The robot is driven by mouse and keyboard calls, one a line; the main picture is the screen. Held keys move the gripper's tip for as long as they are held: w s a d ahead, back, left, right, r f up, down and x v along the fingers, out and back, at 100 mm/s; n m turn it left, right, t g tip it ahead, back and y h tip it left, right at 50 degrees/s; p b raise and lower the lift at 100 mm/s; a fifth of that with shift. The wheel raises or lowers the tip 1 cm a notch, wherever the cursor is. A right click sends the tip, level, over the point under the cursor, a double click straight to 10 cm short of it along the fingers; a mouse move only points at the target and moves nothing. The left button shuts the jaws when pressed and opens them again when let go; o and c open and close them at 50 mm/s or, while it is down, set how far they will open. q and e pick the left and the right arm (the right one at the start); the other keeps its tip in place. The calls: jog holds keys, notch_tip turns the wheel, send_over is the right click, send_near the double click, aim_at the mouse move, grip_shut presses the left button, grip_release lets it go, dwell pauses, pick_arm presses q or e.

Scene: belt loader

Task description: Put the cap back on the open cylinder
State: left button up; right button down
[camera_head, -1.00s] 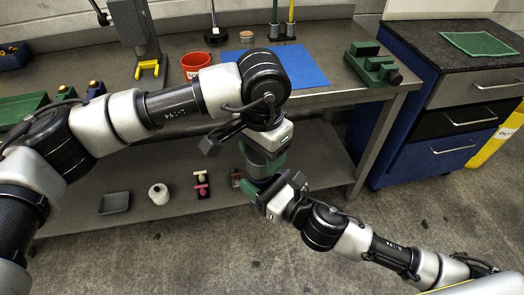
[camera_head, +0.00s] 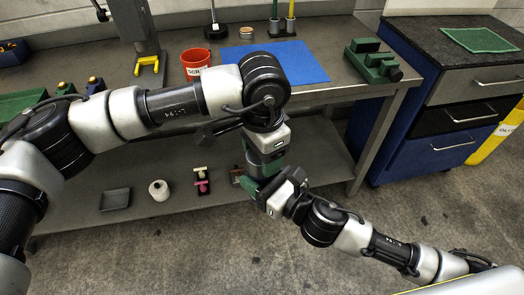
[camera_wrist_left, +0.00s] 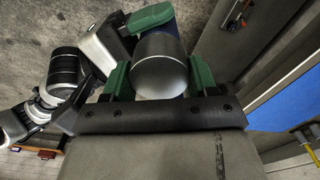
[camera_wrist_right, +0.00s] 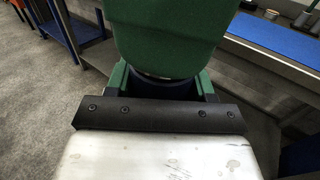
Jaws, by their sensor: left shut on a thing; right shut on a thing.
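My left gripper (camera_head: 262,165) points down in front of the bench and is shut on a silver cylindrical piece (camera_wrist_left: 161,75), seen between its green fingers in the left wrist view. My right gripper (camera_head: 262,187) reaches in from the right, just below the left one, and is shut on a dark cylindrical piece (camera_wrist_right: 165,84). A large green finger pad covers most of that piece in the right wrist view. The two held pieces are close together, one above the other. The fingers hide where they meet, so I cannot tell whether they touch or which is the cap.
The bench behind holds a blue mat (camera_head: 290,62), a red cup (camera_head: 195,61), a small round tin (camera_head: 246,33) and a green vise-like block (camera_head: 373,60). The lower shelf holds a white roll (camera_head: 158,189) and a dark tray (camera_head: 115,199). A blue cabinet (camera_head: 425,150) stands right. Floor in front is free.

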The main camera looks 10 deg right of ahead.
pick_arm(q)
jog(key=shift+m, duration=0.3)
jog(key=o, duration=0.9)
jog(key=shift+r, duration=2.3)
jog(key=shift+c, duration=0.4)
